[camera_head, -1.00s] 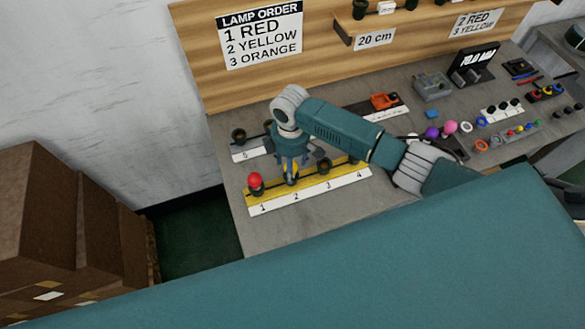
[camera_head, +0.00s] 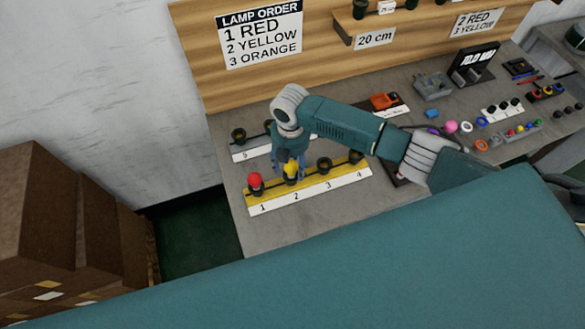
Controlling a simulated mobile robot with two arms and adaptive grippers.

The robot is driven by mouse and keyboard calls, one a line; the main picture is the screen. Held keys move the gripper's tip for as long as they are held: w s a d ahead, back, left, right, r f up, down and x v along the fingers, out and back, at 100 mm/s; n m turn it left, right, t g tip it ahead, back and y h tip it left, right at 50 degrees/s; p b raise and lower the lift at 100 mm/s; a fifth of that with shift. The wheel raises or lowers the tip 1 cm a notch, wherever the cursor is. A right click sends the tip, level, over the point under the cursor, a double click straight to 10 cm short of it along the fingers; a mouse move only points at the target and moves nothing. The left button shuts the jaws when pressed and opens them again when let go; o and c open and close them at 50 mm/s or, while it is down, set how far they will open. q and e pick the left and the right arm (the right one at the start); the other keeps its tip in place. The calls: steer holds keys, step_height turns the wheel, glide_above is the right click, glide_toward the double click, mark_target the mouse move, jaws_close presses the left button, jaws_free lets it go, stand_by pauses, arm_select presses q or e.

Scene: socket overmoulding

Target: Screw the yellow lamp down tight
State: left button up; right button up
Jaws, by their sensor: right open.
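The yellow lamp (camera_head: 291,170) stands in the socket at position 2 of the yellow strip (camera_head: 278,194). It looks upright; how deep it sits cannot be told. My right gripper (camera_head: 290,170) is open and close behind the lamp, pointing down, with its fingers partly hidden by the lamp. Whether a finger touches it cannot be told. The red lamp (camera_head: 255,180) stands in the socket at position 1. The dark sockets at position 3 (camera_head: 324,166) and position 4 (camera_head: 356,157) hold no lamp. My left gripper is not in view.
A second strip (camera_head: 245,154) with dark sockets lies behind, partly hidden by my right arm. A lamp order sign (camera_head: 260,33) hangs on the wooden back panel. Coloured balls, rings and small parts cover the bench's right side. Bare grey bench (camera_head: 262,238) lies in front of the strip.

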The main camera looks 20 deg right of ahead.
steer(key=n, duration=0.4)
steer(key=shift+n+b, duration=0.3)
steer(key=shift+n, duration=1)
steer(key=n+b, duration=0.1)
steer(key=n, duration=0.1)
steer(key=shift+n, duration=0.3)
steer(key=n+b, duration=0.1)
steer(key=n, duration=0.2)
steer(key=shift+n, duration=0.8)
